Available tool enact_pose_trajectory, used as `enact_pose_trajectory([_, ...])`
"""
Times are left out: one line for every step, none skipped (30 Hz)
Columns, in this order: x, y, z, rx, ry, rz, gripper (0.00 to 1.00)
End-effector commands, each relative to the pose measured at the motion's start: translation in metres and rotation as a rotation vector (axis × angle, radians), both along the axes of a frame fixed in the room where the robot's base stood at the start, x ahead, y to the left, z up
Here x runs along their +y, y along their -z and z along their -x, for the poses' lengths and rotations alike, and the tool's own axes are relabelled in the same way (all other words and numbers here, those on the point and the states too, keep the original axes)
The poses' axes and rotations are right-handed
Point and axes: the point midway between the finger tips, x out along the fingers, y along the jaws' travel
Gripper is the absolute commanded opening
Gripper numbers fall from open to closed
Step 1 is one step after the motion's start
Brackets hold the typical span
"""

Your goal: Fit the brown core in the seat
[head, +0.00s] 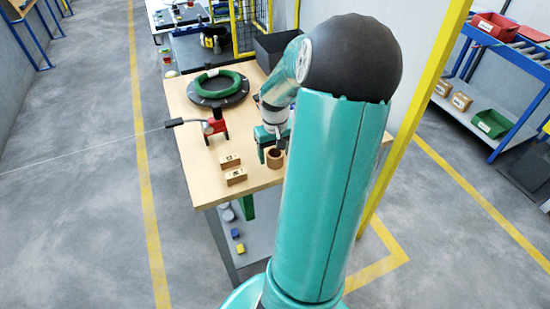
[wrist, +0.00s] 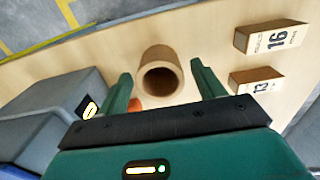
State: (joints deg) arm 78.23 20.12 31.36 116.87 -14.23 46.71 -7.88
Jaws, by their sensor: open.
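The brown core (wrist: 161,75) is a short hollow tube standing upright on the wooden table, its open end facing up. In the head view the core (head: 274,158) is at the table's near right part, by my fingers. My gripper (wrist: 161,68) is open and empty. In the wrist view its green fingers lie left and right of the core, with a gap on each side; whether they reach down to its height I cannot tell. I cannot make out the seat for certain; a red stand (head: 217,127) with a rod is farther left on the table.
Two wooden blocks marked 16 (wrist: 270,38) and 13 (wrist: 256,82) lie near the core. A green coil (head: 216,80) rests on a black round plate (head: 219,97) behind. In the wrist view, a grey box (wrist: 52,105) is at left and a small orange thing (wrist: 135,104) by the left finger.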

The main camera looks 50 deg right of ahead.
Motion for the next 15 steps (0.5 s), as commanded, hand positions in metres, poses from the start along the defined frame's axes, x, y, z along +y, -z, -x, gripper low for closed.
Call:
enact_pose_trajectory([0.0001,0.003,-0.0003,-0.001,-0.001,0.001,0.68])
enact_pose_trajectory([0.0,0.0038,-0.0004,-0.001,-0.001,0.001,0.68])
enact_pose_trajectory([0.0,0.0042,-0.0004,-0.001,0.0,0.001,0.68])
enact_pose_trajectory([0.0,0.0042,-0.0004,-0.001,0.0,0.002,0.68])
enact_pose_trajectory([0.0,0.0041,-0.0004,-0.001,0.0,0.002,0.68])
enact_pose_trajectory([0.0,0.004,-0.0004,-0.001,0.0,0.002,0.68])
enact_pose_trajectory([-0.0001,0.004,-0.0003,0.0,0.0,0.001,0.68])
enact_pose_trajectory([-0.0001,0.0039,-0.0003,0.0,0.0,0.001,0.68])
enact_pose_trajectory([-0.0001,0.0039,-0.0003,0.0,0.0,0.001,0.6])
enact_pose_trajectory([0.0,0.0039,-0.0002,0.0,0.0,0.001,0.54])
enact_pose_trajectory([0.0,0.0039,-0.0002,0.0,0.0,0.001,0.48])
enact_pose_trajectory([0.0,0.0039,-0.0002,0.0,0.0,0.001,0.41])
enact_pose_trajectory([0.0,0.0038,-0.0002,0.0,0.0,0.001,0.35])
enact_pose_trajectory([0.0,0.0038,-0.0002,0.0,0.0,0.001,0.29])
enact_pose_trajectory([0.0,0.0038,-0.0002,0.0,0.0,0.001,0.21])
